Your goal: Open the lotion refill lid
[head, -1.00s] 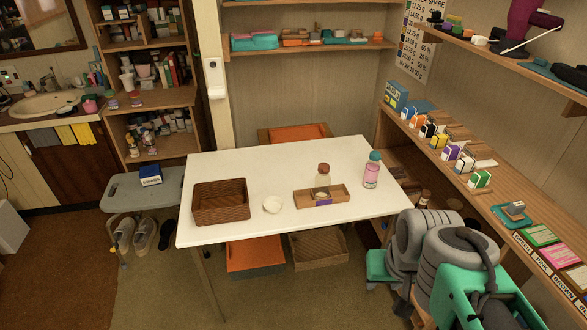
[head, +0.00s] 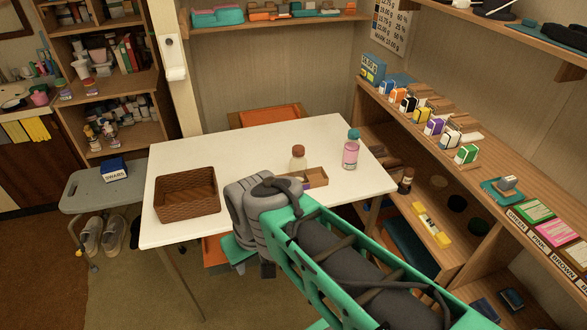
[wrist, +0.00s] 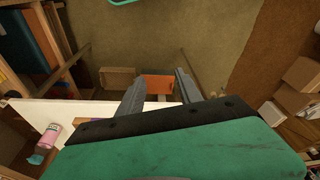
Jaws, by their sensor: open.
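A bottle with pink contents and a teal cap (head: 351,150) stands upright on the right side of the white table (head: 225,155). It also shows at the lower left of the wrist view (wrist: 47,140). A clear bottle with a brown cap (head: 298,160) stands at the wooden tray (head: 318,177). I cannot tell for certain which bottle is the lotion refill; both caps appear on. My gripper (wrist: 160,90) is open and empty, its two grey fingers apart. In the head view my arm covers the table's front edge, and the fingertips are hidden.
A brown woven basket (head: 187,200) sits at the table's left. A grey stool with a blue box (head: 114,169) stands beside the table. A shelf with several small boxes (head: 466,153) runs along the right. The table's back middle is clear.

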